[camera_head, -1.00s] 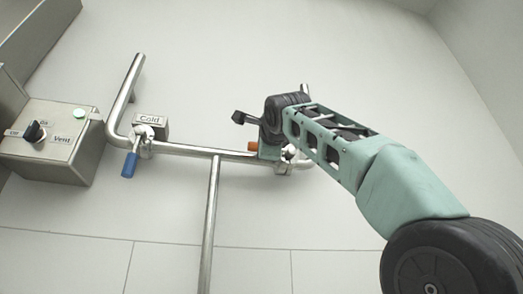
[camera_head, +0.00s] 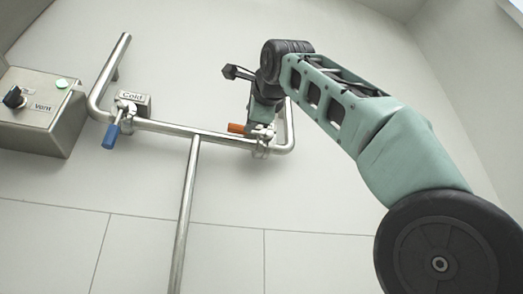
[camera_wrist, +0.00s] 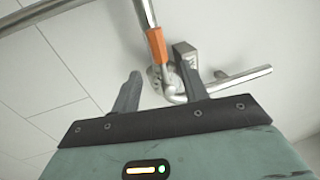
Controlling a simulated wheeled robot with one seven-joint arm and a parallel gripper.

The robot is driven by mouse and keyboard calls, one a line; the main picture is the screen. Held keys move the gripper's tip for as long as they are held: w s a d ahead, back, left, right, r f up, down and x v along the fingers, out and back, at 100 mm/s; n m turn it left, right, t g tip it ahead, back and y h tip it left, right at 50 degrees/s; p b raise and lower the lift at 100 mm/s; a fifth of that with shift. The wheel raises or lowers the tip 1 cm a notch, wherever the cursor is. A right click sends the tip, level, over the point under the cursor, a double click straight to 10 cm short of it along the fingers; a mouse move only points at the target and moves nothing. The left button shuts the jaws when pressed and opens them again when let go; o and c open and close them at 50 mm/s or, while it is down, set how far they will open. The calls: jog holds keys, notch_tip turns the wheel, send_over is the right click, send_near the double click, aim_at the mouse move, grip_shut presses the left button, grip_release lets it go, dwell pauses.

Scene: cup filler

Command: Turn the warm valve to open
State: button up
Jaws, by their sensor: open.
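The warm valve's orange handle (camera_head: 237,128) points left along the steel pipe, near the pipe's right end. In the wrist view the orange handle (camera_wrist: 157,45) also lies in line with the pipe. The valve's metal body (camera_head: 262,151) shows just below my gripper. My gripper (camera_wrist: 160,72) is open. Its two fingers stand apart on either side of the valve in the wrist view, with nothing held. Whether a finger touches the valve I cannot tell. In the head view my wrist hides part of the valve and the fingertips.
The cold valve, with a blue handle (camera_head: 111,136) pointing down across the pipe, is at the left under a "Cold" label (camera_head: 133,97). A control box (camera_head: 45,108) with a black knob is at far left. A vertical pipe (camera_head: 186,215) drops from the middle.

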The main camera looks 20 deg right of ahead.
jog(key=s+f+b, duration=0.1)
jog(key=s+b, duration=0.1)
jog(key=s, duration=0.5)
jog(key=shift+s+f, duration=0.25)
jog(key=shift+s, duration=0.15)
